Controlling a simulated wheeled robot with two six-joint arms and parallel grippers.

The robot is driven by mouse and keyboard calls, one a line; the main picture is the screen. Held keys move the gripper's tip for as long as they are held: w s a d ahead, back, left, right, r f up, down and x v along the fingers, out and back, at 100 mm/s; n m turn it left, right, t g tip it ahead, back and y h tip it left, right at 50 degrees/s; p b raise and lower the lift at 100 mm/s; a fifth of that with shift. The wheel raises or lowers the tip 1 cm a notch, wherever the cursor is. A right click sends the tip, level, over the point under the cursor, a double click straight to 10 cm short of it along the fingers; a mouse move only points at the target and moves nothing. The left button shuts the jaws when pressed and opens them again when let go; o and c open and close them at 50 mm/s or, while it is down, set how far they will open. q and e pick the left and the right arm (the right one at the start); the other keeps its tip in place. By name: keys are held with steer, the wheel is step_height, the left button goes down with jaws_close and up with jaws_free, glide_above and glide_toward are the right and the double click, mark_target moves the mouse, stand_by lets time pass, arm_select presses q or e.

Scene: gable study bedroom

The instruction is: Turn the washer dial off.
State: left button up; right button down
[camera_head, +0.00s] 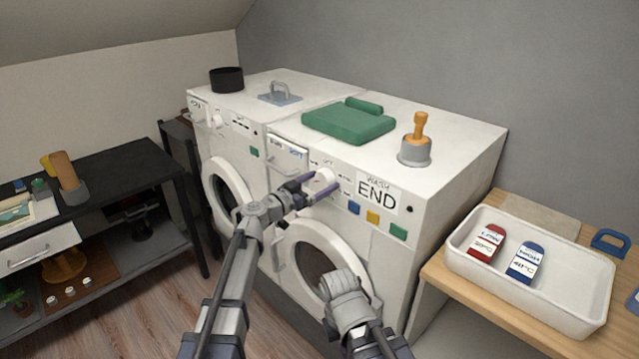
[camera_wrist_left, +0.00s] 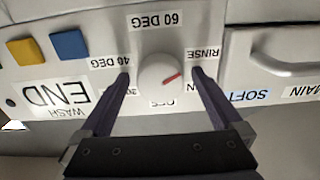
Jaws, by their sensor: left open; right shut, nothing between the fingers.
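The washer (camera_head: 450,165) is the right one of two white front-loading machines. Its round white dial (camera_head: 325,178) is on the front panel, left of the "WASH END" label. In the left wrist view, upside down, the dial (camera_wrist_left: 158,70) has a red pointer (camera_wrist_left: 171,79) towards the right, on the RINSE side. The OFF label (camera_wrist_left: 162,102) is below the dial, partly covered. My left gripper (camera_head: 316,186) is open, with one finger on each side of the dial; contact cannot be told. My right gripper (camera_head: 346,288) is low before the washer door, shut, its fingertips hidden.
A green folded cloth (camera_head: 348,122) and an orange-handled item in a grey holder (camera_head: 415,150) are on top. Blue, yellow and green buttons are beside the dial. A black shelf (camera_head: 125,165) is at left.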

arm_select(q)
steer(key=c, duration=1.3)
